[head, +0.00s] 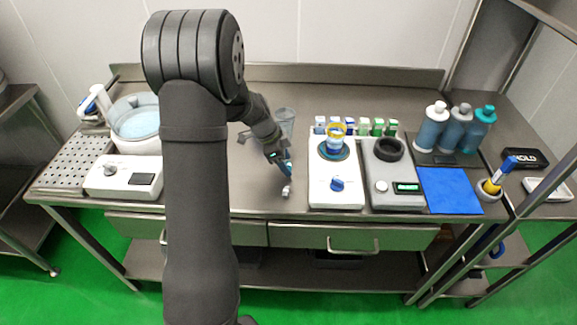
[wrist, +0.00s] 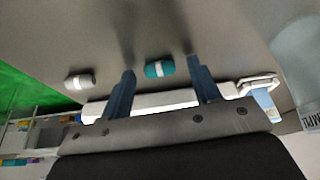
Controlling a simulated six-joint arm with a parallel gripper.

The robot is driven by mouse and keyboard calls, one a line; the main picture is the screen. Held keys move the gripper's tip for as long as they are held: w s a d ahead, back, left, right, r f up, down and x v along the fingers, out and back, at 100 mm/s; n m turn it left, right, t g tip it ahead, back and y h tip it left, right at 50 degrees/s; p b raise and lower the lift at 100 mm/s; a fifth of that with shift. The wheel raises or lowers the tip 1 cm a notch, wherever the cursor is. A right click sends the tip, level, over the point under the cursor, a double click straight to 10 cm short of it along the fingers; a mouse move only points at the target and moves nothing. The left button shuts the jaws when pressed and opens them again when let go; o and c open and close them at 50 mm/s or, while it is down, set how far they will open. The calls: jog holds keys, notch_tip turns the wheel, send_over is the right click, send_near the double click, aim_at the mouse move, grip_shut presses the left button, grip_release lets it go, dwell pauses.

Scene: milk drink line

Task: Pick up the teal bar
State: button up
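The teal bar (wrist: 151,72), with a white band round its middle, lies on the steel bench top in the wrist view. It sits between the lines of my two blue fingertips, with a gap on each side. My gripper (wrist: 160,70) is open, with nothing held. In the head view my gripper (head: 287,168) is low over the bench, left of the white hot-plate unit; I cannot make out the teal bar clearly there. A grey bar (wrist: 72,84) with a white band lies left of my left finger. It also seems to show in the head view (head: 286,191).
A clear beaker (head: 284,122) stands behind my gripper. Right are a grey scale (head: 394,185), blue mat (head: 450,190) and several bottles (head: 433,125). A water bath (head: 136,122) stands left.

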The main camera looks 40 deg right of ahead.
jog(key=c, duration=0.9)
